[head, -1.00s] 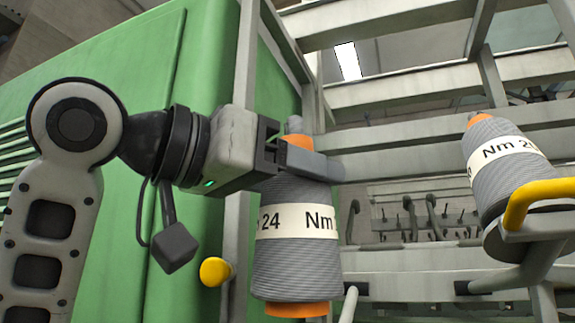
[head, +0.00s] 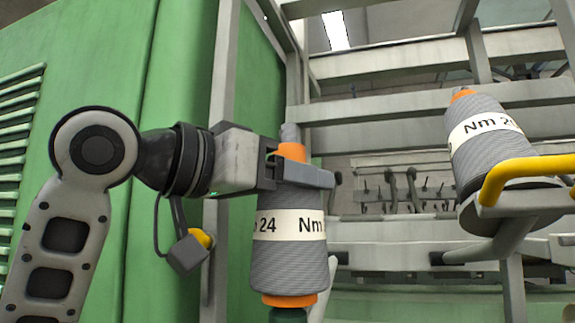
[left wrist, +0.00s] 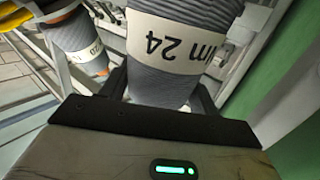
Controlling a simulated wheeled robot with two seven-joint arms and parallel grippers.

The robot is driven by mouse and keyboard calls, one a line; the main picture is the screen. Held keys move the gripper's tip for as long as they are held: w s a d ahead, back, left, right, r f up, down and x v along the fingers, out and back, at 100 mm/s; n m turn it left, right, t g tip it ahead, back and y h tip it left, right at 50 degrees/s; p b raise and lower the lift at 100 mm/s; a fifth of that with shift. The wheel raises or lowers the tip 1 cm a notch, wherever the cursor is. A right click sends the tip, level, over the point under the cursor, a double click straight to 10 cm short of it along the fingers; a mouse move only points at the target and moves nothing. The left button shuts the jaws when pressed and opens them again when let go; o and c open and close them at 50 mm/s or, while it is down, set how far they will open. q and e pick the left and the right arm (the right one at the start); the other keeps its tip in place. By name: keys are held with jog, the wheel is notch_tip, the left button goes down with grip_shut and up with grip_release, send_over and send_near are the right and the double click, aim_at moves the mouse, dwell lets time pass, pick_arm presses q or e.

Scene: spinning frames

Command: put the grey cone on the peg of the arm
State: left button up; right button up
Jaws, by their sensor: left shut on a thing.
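My left gripper (head: 325,179) is shut on the grey cone (head: 288,270) near its orange top. This cone hangs upright, with a white "Nm 24" band and orange ends. A grey tip (head: 290,133) stands out above its top; I cannot tell whether it is a peg. A dark green piece (head: 288,314) shows just below its base, touching or behind it. The held cone also fills the upper middle of the left wrist view (left wrist: 172,50). No bare peg shows clearly. My right gripper is not in view.
Another grey cone (head: 490,153) sits tilted on a round holder (head: 510,212) with a yellow handle (head: 520,174) at right. A yellow knob (head: 203,237) is behind my left wrist. A green machine panel (head: 110,80) is at left; grey frame bars (head: 400,66) cross behind.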

aim_at(288, 243)
pick_arm(q)
jog(key=shift+f, duration=0.9)
jog(key=shift+f+b, duration=0.65)
jog(key=shift+f, duration=0.3)
jog(key=shift+f+b, duration=0.75)
jog(key=shift+f, duration=0.65)
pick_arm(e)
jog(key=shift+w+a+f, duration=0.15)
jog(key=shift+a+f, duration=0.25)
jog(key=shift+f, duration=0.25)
pick_arm(q)
jog(key=o, duration=1.8)
jog(key=shift+c, duration=0.2)
jog(key=shift+f, duration=0.1)
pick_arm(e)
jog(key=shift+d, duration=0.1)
